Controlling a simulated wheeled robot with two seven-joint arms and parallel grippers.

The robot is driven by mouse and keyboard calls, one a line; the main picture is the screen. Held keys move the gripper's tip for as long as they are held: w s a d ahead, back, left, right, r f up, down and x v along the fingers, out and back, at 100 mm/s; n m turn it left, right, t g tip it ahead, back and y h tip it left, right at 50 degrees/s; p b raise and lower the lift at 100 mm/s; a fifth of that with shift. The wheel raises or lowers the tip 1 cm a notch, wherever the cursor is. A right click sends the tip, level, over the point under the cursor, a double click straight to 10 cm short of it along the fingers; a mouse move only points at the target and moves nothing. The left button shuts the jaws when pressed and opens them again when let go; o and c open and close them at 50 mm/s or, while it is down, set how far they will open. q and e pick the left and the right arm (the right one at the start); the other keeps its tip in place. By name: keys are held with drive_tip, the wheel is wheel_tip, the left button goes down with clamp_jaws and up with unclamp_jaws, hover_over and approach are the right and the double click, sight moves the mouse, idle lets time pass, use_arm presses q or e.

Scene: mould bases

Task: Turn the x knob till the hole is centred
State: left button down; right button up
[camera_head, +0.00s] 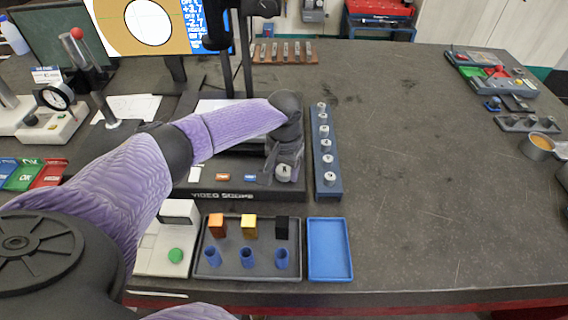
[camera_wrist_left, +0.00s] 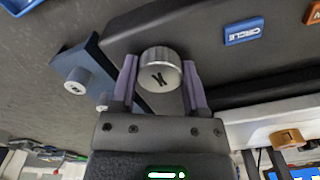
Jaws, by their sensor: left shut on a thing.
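The x knob (camera_wrist_left: 160,70) is a round silver knob with a dark letter on its face. In the head view the knob (camera_head: 284,173) sits at the front right of the video scope base (camera_head: 240,192). My left gripper (camera_wrist_left: 158,80) has one finger on each side of the knob and is shut on it. The screen (camera_head: 105,30) shows a white hole (camera_head: 148,22) on brown with thin green crosshair lines. Blue readouts at its right seem to read +3.7 and -2.7. The screen's top is cut off. My right gripper is out of view.
A blue-grey rail with several knobs or pins (camera_head: 326,185) stands close right of the base. In front are a dark tray with colored blocks and blue cups (camera_head: 215,272) and an empty blue tray (camera_head: 330,250).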

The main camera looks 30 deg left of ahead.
use_arm(q)
drive_tip(key=n+p, duration=0.1)
drive_tip(key=p, duration=0.1)
drive_tip(key=n+p, duration=0.2)
drive_tip(key=shift+r, duration=0.25)
drive_tip(key=n+p, duration=0.2)
drive_tip(key=n, duration=0.1)
drive_tip(key=shift+f, duration=0.1)
drive_tip(key=shift+n+p, duration=0.55)
drive_tip(key=shift+n, duration=0.65)
drive_tip(key=shift+f+n+p, duration=0.1)
drive_tip(key=shift+n+p, duration=0.35)
drive_tip(key=shift+n, duration=0.65)
drive_tip(key=shift+w, duration=0.1)
drive_tip(key=shift+c, duration=0.5)
unclamp_jaws()
